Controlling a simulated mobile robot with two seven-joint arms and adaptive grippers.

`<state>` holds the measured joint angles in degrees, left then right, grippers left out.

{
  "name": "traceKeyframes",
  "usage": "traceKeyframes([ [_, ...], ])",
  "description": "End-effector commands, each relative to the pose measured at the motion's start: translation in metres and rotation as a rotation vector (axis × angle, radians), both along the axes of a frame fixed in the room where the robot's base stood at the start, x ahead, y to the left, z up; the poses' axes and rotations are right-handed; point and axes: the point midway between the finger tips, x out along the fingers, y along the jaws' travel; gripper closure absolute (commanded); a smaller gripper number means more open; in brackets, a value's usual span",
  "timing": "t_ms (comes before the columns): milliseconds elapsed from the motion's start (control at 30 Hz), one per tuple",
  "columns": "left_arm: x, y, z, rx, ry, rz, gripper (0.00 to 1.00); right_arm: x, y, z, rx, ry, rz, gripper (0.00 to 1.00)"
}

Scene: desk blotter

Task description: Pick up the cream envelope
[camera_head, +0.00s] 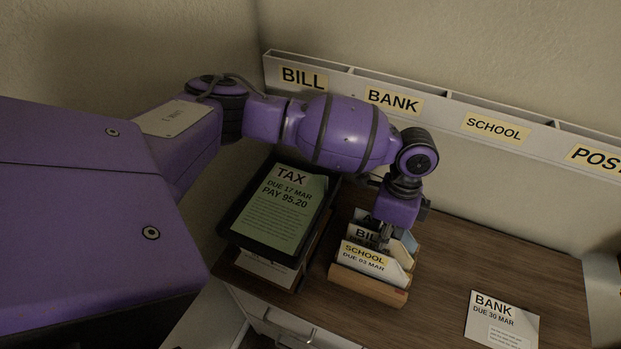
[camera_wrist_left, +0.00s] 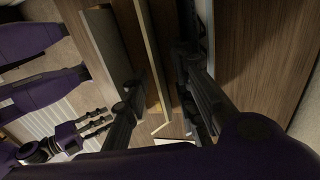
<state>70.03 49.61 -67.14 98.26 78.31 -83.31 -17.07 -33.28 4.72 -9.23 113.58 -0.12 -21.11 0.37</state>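A wooden letter rack (camera_head: 368,286) on the desk holds several upright envelopes. A pale cream envelope marked SCHOOL (camera_head: 372,262) stands at its front, with one marked BILL (camera_head: 366,236) behind it. I cannot tell for sure which is the cream envelope of the task. My left gripper (camera_head: 385,240) points down into the rack among the envelopes, its tips partly hidden. In the left wrist view its fingers (camera_wrist_left: 163,95) are apart, with a thin tan edge between them; no grip shows. My right gripper (camera_wrist_left: 101,122) shows small in the left wrist view, fingers apart and empty, away from the rack.
A dark tray (camera_head: 262,244) with a green TAX sheet (camera_head: 288,212) stands left of the rack. A BANK paper (camera_head: 503,322) lies flat at the desk's front right. A labelled wall sorter (camera_head: 450,117) runs along the back. The desk (camera_head: 480,262) right of the rack is mostly bare.

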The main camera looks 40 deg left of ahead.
Motion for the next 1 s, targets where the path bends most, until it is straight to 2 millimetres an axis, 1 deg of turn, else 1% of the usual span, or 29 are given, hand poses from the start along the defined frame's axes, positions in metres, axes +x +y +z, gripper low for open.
traceKeyframes([
  [133,-0.001,0.0,-0.001,0.0,0.002,0.0,0.75,-0.001,0.001,-0.001,0.001,0.002,0.001,0.6],
  [300,0.0,0.0,0.0,0.0,0.001,0.0,0.97,-0.001,0.001,-0.001,0.001,0.002,0.001,0.6],
  [333,0.0,0.0,0.0,0.0,0.001,0.0,1.0,-0.001,0.001,-0.001,0.001,0.002,0.001,0.6],
  [667,0.001,0.0,0.001,0.0,-0.001,0.0,1.0,-0.001,0.001,-0.001,0.003,0.002,0.0,0.6],
  [767,0.001,0.0,0.006,-0.002,-0.003,-0.001,1.0,0.0,0.002,0.0,0.003,0.001,-0.001,0.6],
  [867,0.002,0.0,0.019,0.0,-0.005,-0.001,1.0,0.001,0.002,0.001,0.004,-0.001,-0.002,0.6],
  [1000,0.002,0.0,0.048,-0.002,-0.007,0.0,1.0,0.002,0.002,0.003,0.004,-0.005,-0.002,0.6],
])
